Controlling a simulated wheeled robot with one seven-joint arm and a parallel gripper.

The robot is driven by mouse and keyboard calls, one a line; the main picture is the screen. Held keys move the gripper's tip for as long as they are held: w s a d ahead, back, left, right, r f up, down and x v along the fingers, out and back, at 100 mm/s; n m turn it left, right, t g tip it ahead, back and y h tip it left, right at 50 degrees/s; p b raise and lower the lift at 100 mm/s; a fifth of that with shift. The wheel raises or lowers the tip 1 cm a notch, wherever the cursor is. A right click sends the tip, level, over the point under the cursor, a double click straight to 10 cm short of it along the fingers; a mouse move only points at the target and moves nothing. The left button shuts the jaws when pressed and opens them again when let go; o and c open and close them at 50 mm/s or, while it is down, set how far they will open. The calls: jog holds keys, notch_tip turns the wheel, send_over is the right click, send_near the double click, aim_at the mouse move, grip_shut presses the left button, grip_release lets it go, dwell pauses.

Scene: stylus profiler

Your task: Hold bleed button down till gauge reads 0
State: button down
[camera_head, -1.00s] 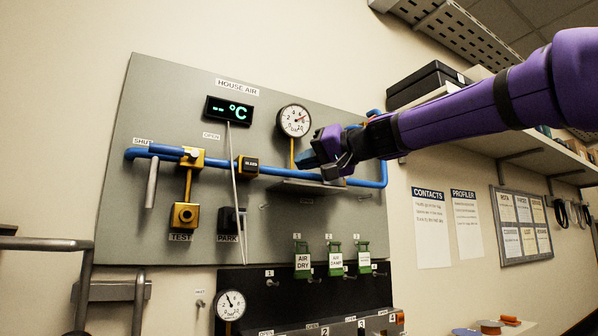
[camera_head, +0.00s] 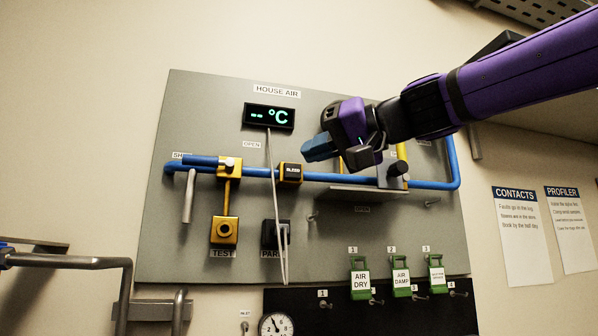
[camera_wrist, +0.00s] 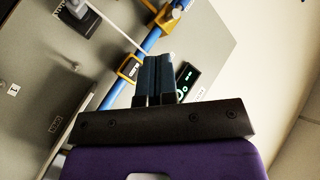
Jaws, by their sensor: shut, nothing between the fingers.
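In the wrist view the block (camera_wrist: 131,68) is just left of my fingers. My gripper (camera_head: 306,150) is shut and empty, its blue-grey fingertips slightly above and right of the block in the head view. They look apart from it, though depth is hard to judge. In the wrist view the shut fingers (camera_wrist: 154,68) point toward the panel.
A yellow valve (camera_head: 229,168), a TEST fitting (camera_head: 224,231) and a thin pale rod (camera_head: 278,215) are to the left. A shelf (camera_head: 365,193) juts out below the pipe. Green tags (camera_head: 360,278) and a lower gauge (camera_head: 276,325) are below.

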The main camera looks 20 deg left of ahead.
aim_at(298, 169)
jog(key=shift+w+a, duration=0.75)
jog(key=shift+w, duration=0.5)
jog(key=shift+w+a, duration=0.8)
jog(key=shift+w, duration=0.45)
jog(key=shift+w+a, duration=0.75)
jog(key=shift+w, duration=0.5)
jog(key=shift+w+a, duration=0.1)
jog(key=shift+w+a, duration=0.15)
jog(key=shift+w, duration=0.1)
jog(key=shift+w+a, duration=0.2)
jog(key=shift+w, duration=0.2)
dwell(1.7)
jog(key=shift+s, duration=0.1)
dwell(1.0)
jog(key=shift+s+d, duration=0.4)
jog(key=shift+s, duration=0.25)
